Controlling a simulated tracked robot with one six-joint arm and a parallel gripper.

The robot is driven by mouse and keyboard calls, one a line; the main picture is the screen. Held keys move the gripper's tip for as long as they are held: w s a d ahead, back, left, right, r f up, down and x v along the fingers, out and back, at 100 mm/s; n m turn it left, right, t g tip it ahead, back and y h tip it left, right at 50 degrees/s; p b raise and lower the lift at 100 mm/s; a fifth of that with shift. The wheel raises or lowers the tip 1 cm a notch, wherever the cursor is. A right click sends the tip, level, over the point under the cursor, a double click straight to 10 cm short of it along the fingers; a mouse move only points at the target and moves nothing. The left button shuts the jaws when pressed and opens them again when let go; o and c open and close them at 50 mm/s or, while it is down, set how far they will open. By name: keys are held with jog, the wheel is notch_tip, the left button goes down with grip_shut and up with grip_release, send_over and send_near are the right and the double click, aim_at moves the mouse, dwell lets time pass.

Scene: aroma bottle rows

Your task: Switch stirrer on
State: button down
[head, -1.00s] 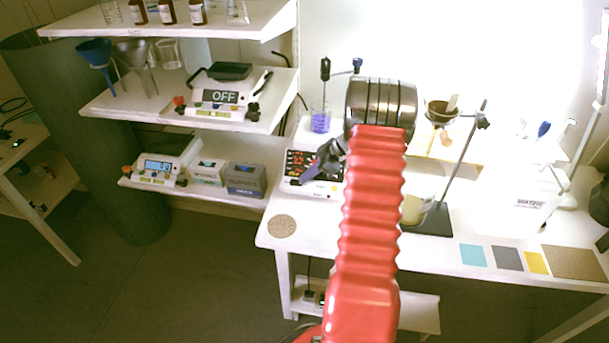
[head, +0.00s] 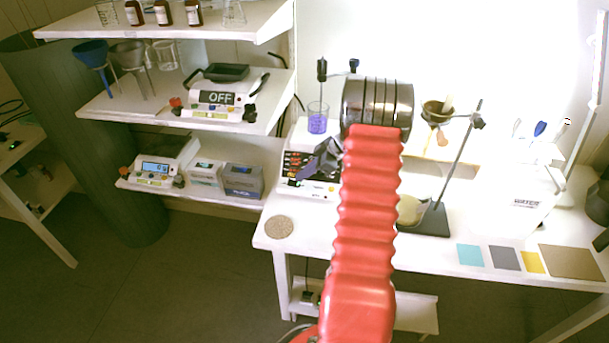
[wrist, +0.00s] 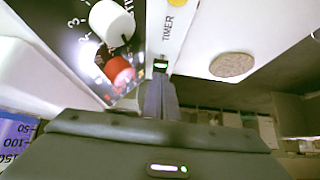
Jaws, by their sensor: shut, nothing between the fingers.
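The stirrer (head: 313,192) is a white device with a black control panel at the left of the table. A beaker of purple liquid (head: 317,122) is on it. The wrist view shows the panel (wrist: 80,50) close up, with a white knob (wrist: 112,22), a red knob (wrist: 119,70) and the word TIMER. A small green-lit part (wrist: 160,66) sits at the panel's edge, just beyond my fingertips. My gripper (wrist: 160,84) is shut and empty, close to the panel; I cannot tell whether it touches. In the head view my gripper (head: 318,166) hides part of the panel.
A stand with a dark base (head: 425,222) and a flask (head: 411,210) are to the right. Shelves with a hotplate marked OFF (head: 215,98) are at the left.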

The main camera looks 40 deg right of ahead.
jog(key=shift+r, duration=0.55)
jog(key=r, duration=0.3)
jog(key=shift+s+d+r, duration=0.15)
jog(key=shift+s+d, duration=0.1)
jog(key=shift+s, duration=0.1)
jog(key=s+d+r, duration=0.4)
jog(key=s+r, duration=0.1)
jog(key=s, duration=0.1)
jog(key=shift+s+d+r, duration=0.15)
jog(key=shift+d+r, duration=0.05)
jog(key=shift+r, duration=0.05)
